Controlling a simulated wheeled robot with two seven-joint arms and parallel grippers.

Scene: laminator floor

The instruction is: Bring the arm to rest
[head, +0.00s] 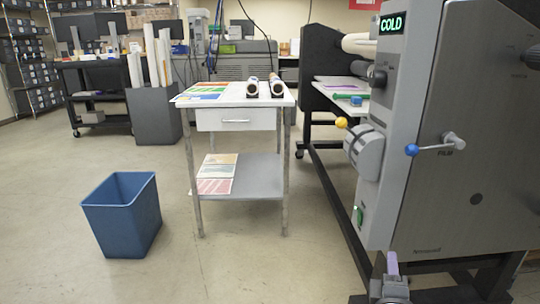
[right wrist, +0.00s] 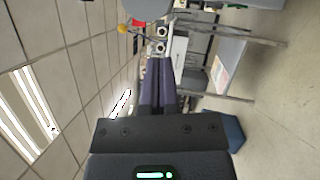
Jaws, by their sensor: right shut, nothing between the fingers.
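My right gripper (head: 392,262) shows at the bottom of the head view, in front of the lower part of the laminator (head: 480,170). Its two purple fingers point up and are pressed together. In the right wrist view the fingers (right wrist: 158,66) lie side by side, shut, with nothing between them. I cannot tell from these views how far the fingers are from the laminator's side. My left gripper is not in view.
The laminator carries a crank with a blue knob (head: 411,150) and a yellow knob (head: 341,122). A white cart (head: 238,118) holds prints and two rolls. A blue bin (head: 122,215) stands at left. The floor (head: 230,265) in front of the cart is clear.

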